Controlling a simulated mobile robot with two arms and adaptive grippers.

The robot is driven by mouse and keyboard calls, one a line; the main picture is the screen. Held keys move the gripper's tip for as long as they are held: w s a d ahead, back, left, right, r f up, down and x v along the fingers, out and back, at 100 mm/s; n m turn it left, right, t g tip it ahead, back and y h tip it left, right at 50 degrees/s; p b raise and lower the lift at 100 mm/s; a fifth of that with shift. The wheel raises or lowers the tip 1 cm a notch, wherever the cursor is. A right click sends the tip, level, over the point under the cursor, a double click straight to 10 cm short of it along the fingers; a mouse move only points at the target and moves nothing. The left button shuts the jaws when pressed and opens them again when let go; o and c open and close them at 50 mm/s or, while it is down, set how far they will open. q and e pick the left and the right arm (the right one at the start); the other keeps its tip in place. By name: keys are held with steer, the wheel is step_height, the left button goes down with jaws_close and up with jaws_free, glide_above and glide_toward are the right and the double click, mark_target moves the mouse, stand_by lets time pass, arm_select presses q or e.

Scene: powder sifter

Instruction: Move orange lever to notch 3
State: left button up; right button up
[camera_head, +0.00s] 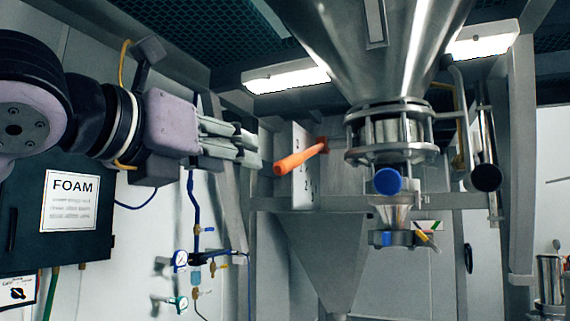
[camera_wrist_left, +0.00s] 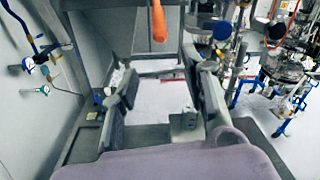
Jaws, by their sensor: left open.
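The orange lever (camera_head: 300,158) sticks out in front of a pale plate (camera_head: 301,194) with small dark digits, left of the steel sifter. A lower digit looks like 2; which notch the lever is at I cannot tell. It also shows in the left wrist view as an orange rod (camera_wrist_left: 158,24) at the top centre. My left gripper (camera_head: 254,149) comes in from the left, its fingers pointing at the lever's end with a small gap in the picture. In the left wrist view its open fingers (camera_wrist_left: 163,88) have nothing between them. My right gripper is not seen.
A large steel hopper (camera_head: 385,50) with a flanged collar stands to the right of the lever. A blue round cap (camera_head: 388,181) sits below the collar. A grey lower funnel (camera_head: 330,250) hangs under the lever plate. Gauges and hoses (camera_head: 190,262) are on the left wall.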

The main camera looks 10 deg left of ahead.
mark_target(286, 164)
arm_select(q)
steer(key=p+x, duration=0.2)
steer(key=x, duration=0.3)
steer(key=r+p+x, duration=0.1)
steer(key=p+x, duration=0.1)
steer(key=x, duration=0.4)
steer(key=p+x, duration=0.3)
steer(key=x, duration=0.2)
steer(key=shift+w+d+r, duration=0.1)
steer(key=shift+w+r, duration=0.15)
steer(key=shift+w, duration=0.05)
jaws_close()
